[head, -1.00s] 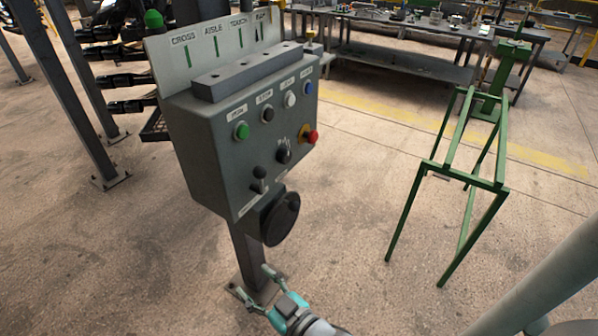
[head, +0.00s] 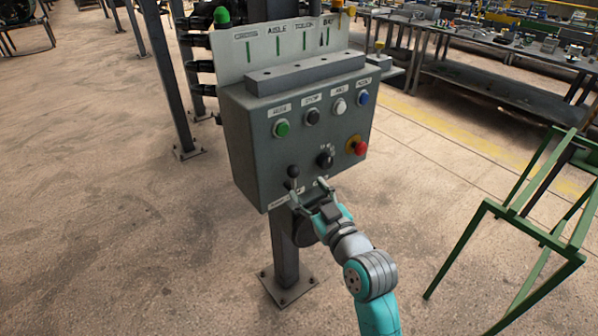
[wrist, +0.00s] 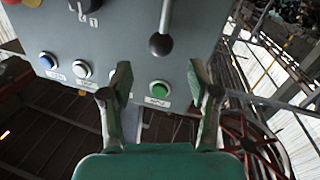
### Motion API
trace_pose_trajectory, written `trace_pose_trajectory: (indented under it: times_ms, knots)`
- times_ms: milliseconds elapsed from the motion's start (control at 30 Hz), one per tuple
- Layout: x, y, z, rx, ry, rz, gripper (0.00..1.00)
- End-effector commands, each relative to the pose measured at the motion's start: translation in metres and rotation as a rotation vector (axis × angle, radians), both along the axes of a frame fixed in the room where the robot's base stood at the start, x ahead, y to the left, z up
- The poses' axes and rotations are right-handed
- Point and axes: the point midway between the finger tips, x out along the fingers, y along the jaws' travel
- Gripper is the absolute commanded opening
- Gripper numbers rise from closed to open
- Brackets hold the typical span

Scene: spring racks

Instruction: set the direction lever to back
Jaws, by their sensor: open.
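The direction lever, a short rod with a dark ball knob (head: 292,172), sits low on the front of the grey control box (head: 245,150). In the wrist view its ball (wrist: 161,45) hangs from a light rod, just past and between the fingertips. My gripper (head: 311,186) is at the lower front of the box, its left finger close by the lever. It is open and empty, with both fingers apart in the wrist view (wrist: 159,75). I cannot tell whether a finger touches the lever. The lever's label is too small to read.
Near the lever are a black rotary knob (head: 325,159), a red emergency button (head: 360,147), and a green button (head: 282,128) in a row of buttons. The box stands on a post (head: 290,245). A green frame (head: 530,225) stands at right. Floor at left is open.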

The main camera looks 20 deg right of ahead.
Motion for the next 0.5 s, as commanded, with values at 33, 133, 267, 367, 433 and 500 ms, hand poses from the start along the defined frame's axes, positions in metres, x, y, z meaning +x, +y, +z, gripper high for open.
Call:
trace_pose_trajectory:
  times_ms: [33, 133, 267, 367, 433, 500]
  knots:
    - [0.009, 0.002, 0.001, 0.000, -0.002, 0.001, 0.61]
    - [0.027, 0.004, 0.001, 0.000, -0.001, 0.001, 0.61]
    - [0.049, 0.006, 0.001, 0.000, -0.002, 0.001, 0.61]
    - [0.064, 0.008, 0.000, 0.000, -0.001, 0.000, 0.61]
    - [0.072, 0.009, 0.001, -0.001, -0.001, 0.000, 0.61]
    - [0.078, 0.009, 0.000, 0.000, 0.001, 0.000, 0.61]
